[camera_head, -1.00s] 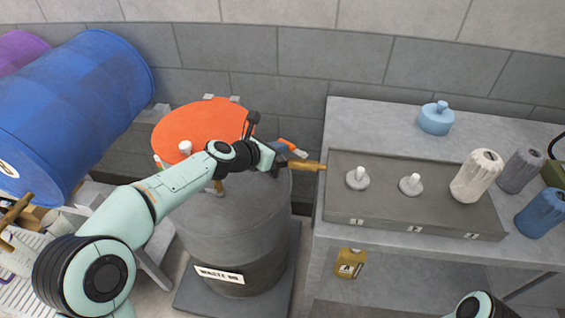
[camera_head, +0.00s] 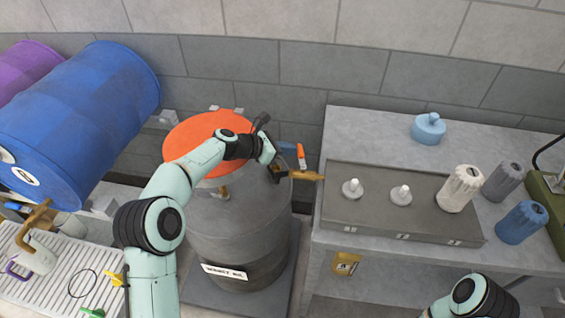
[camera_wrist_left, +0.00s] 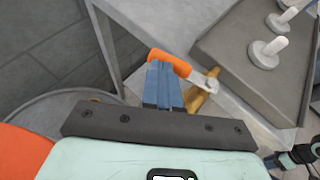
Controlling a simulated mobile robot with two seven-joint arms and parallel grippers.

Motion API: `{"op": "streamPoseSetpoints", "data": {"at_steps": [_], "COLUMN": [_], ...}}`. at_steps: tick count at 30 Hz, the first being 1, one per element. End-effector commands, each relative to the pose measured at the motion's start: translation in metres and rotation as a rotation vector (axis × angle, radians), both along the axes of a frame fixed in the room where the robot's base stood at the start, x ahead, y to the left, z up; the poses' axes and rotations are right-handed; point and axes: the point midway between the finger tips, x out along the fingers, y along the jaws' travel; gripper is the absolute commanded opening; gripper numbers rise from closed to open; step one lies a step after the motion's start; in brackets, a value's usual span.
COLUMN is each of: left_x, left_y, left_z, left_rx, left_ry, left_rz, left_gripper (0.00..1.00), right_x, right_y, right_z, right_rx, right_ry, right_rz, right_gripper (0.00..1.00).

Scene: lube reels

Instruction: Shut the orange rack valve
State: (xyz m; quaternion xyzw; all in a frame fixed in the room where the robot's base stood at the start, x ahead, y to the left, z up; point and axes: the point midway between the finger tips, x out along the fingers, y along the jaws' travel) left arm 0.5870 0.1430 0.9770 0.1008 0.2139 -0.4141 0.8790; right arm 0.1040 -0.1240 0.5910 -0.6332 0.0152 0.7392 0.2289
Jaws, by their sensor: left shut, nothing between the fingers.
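The orange valve handle (camera_head: 301,155) stands above a brass tap (camera_head: 308,175), between the grey drum and the bench. In the left wrist view the orange handle (camera_wrist_left: 170,62) lies slantwise, with a silver lever (camera_wrist_left: 206,82) running to the brass body (camera_wrist_left: 195,99). My left gripper (camera_head: 294,147) is shut and empty, its blue fingers close beside the handle in the head view. In the left wrist view the fingertips (camera_wrist_left: 160,66) overlap the handle; I cannot tell whether they touch it.
The grey drum (camera_head: 235,235) with an orange disc (camera_head: 195,140) above it stands under my left arm. A bench (camera_head: 365,125) on the right holds a tray (camera_head: 400,222) with white-topped fittings, several bottles and a blue jug (camera_head: 428,128). A blue barrel (camera_head: 85,115) lies at left.

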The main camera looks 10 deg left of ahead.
Motion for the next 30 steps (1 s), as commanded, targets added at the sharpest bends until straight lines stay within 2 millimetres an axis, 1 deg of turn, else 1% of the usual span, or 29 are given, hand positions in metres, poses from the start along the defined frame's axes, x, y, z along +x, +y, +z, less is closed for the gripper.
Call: {"op": "streamPoseSetpoints", "data": {"at_steps": [1,10,21,30], "left_x": [0.001,-0.002,-0.013,-0.013], "left_y": [-0.001,-0.002,-0.013,-0.011], "left_z": [0.002,-0.002,-0.001,0.0], "left_rx": [0.001,0.001,0.0,0.001], "left_ry": [-0.001,0.002,0.002,0.001], "left_rz": [0.0,0.004,0.004,0.006], "left_gripper": [0.0,0.0,0.0,0.0], "right_x": [0.001,-0.001,-0.005,-0.005], "right_y": [0.0,0.0,0.0,0.0], "right_z": [0.002,-0.002,-0.011,-0.011], "right_rx": [-0.001,-0.001,0.0,0.0], "right_ry": [-0.002,0.002,0.006,0.006], "right_rz": [0.0,0.0,0.0,0.0], "right_gripper": [0.43,0.43,0.43,0.43]}}
